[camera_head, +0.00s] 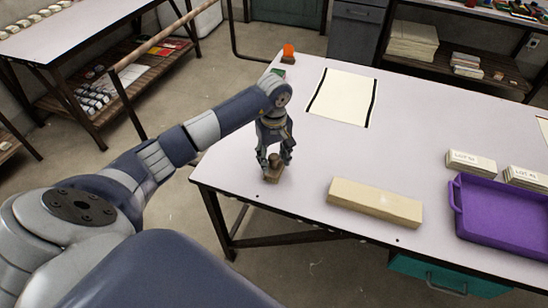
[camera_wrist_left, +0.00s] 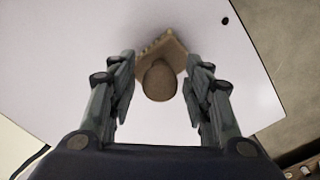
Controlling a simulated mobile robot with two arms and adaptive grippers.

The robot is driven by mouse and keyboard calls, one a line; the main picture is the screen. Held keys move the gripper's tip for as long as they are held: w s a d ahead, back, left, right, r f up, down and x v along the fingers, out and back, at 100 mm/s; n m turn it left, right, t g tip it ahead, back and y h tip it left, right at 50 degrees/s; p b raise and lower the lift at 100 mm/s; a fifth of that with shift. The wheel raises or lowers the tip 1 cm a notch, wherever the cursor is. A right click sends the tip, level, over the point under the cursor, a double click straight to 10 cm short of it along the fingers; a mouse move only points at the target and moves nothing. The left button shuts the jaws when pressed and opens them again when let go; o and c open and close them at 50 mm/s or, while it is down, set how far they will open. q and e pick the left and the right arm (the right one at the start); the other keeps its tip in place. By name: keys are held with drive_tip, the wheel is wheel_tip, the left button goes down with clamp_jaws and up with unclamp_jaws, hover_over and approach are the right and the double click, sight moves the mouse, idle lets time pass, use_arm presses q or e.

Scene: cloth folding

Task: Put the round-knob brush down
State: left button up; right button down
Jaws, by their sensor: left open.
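The round-knob brush (camera_head: 273,172) stands on the white table (camera_head: 300,150) near its left front corner. It has a brown rounded knob on top and a wider tan base. My left gripper (camera_head: 273,165) reaches down over it from the left. In the left wrist view the brush knob (camera_wrist_left: 159,82) shows between the two spread fingers of my left gripper (camera_wrist_left: 158,95), with a gap on each side. The left gripper is open and holds nothing. My right gripper is in neither view.
A long beige block (camera_head: 375,203) lies to the right of the brush. A purple tray (camera_head: 500,215) and two labelled stacks (camera_head: 470,163) stand farther right. A white sheet with black edges (camera_head: 342,97) lies behind. A small orange-topped object (camera_head: 288,53) stands at the far left corner.

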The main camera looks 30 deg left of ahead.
use_arm(q)
drive_tip(key=shift+r, duration=0.2)
wheel_tip(320, 180, up, 10)
drive_tip(key=shift+r+b, duration=0.2)
drive_tip(key=shift+b, duration=0.4)
drive_tip(key=shift+r, duration=0.8)
